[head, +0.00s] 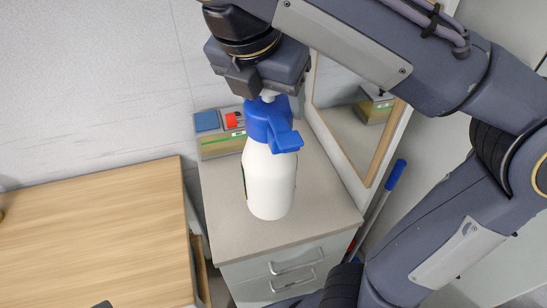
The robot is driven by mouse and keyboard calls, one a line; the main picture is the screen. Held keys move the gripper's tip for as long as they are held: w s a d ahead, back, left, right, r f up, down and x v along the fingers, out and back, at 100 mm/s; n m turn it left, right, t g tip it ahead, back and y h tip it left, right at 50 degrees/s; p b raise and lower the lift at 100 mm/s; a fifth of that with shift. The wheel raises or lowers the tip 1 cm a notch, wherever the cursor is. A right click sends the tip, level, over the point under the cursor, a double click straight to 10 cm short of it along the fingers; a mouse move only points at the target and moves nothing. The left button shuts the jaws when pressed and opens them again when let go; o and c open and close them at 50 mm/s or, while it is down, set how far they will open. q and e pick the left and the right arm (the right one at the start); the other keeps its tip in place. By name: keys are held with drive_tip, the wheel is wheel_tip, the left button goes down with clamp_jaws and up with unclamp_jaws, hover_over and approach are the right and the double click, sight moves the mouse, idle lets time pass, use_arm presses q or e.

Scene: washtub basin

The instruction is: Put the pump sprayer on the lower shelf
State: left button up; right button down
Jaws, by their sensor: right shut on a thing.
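The pump sprayer (271,180) is a white bottle with a blue pump head, and it stands nearly upright. My right gripper (268,94) reaches down from the top and is shut on the top of the blue head. The bottle is over the grey top (315,212) of a small drawer cabinet; I cannot tell whether its base touches that top. I cannot make out the lower shelf for certain. My left gripper does not show.
A box (218,146) with blue and red items stands behind the sprayer. A wood-framed mirror (376,157) is to the right, with a blue-handled tool (395,175) beside the cabinet. A bare wooden surface (90,235) lies to the left. My right arm covers the upper right.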

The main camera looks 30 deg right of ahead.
drive_tip(key=w+d+f, duration=0.7)
drive_tip(key=w+f, duration=0.4)
drive_tip(key=f, duration=0.1)
drive_tip(key=shift+d+f+b, duration=0.35)
drive_tip(key=shift+f+b, duration=0.05)
drive_tip(key=shift+b, duration=0.05)
drive_tip(key=shift+f, duration=0.1)
drive_tip(key=shift+c, duration=1.8)
unclamp_jaws()
